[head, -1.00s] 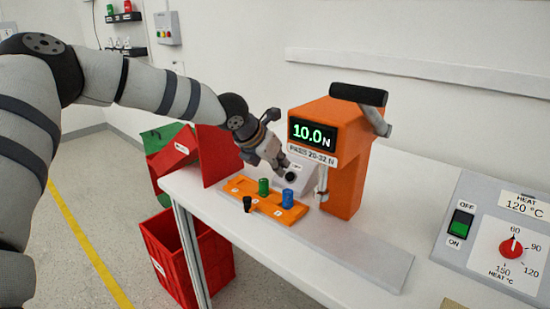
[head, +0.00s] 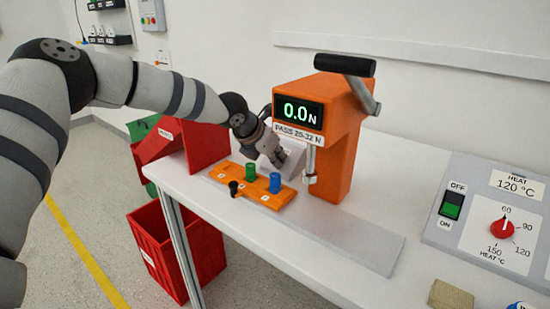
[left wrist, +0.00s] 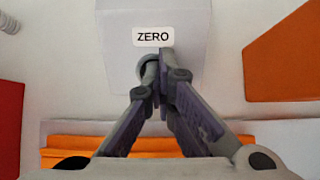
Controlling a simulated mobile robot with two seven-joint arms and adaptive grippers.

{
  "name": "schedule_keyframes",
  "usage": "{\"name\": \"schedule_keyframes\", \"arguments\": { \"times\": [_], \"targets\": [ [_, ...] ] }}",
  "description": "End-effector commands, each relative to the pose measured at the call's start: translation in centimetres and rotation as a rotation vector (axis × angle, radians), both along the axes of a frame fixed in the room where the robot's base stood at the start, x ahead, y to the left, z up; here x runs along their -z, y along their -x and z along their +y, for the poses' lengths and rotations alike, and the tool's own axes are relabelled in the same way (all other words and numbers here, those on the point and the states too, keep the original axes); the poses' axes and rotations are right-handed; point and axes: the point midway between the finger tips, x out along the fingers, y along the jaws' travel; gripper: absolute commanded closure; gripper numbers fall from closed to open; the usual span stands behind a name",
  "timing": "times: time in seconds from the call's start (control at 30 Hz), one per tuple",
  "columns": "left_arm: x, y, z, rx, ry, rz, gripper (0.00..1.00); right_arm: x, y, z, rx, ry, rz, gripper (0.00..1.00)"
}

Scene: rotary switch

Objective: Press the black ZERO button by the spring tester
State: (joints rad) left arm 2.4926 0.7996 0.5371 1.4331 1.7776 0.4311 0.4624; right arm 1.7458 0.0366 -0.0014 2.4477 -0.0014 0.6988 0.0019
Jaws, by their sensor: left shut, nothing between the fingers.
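The orange spring tester (head: 342,165) stands on the white bench, and its display (head: 298,113) reads 0.0 N. Beside it is a pale sloped box (head: 297,156) that carries the ZERO label (left wrist: 153,37). The round dark button (left wrist: 145,70) shows only in part just below the label, behind my fingers. My left gripper (head: 283,157) is shut and empty, and its fingertips (left wrist: 163,60) are at the button in the left wrist view. I cannot tell whether the button is pressed in. My right gripper is out of view.
An orange tray (head: 223,174) holds a green piece (head: 251,172), a blue piece (head: 275,183) and a black piece (head: 234,188) in front of the box. A red bin (head: 205,150) stands left. A heater panel (head: 480,225) and wooden block (head: 450,296) are right.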

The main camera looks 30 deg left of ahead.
Motion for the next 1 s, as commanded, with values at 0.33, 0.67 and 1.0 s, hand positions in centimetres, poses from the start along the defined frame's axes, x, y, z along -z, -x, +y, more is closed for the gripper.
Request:
{"name": "schedule_keyframes", "arguments": {
  "times": [0.33, 0.67, 1.0],
  "targets": [
    [-1.1, 0.9, -0.1, 0.001, -0.003, 0.008, 1.00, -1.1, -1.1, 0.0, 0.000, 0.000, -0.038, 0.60],
    [-8.1, 5.3, -0.1, 0.003, 0.000, -0.014, 1.00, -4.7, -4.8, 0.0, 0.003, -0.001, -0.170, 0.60],
    [-10.8, 8.4, 0.1, 0.002, -0.001, 0.000, 1.00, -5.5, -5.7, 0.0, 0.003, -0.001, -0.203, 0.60]
  ]
}}
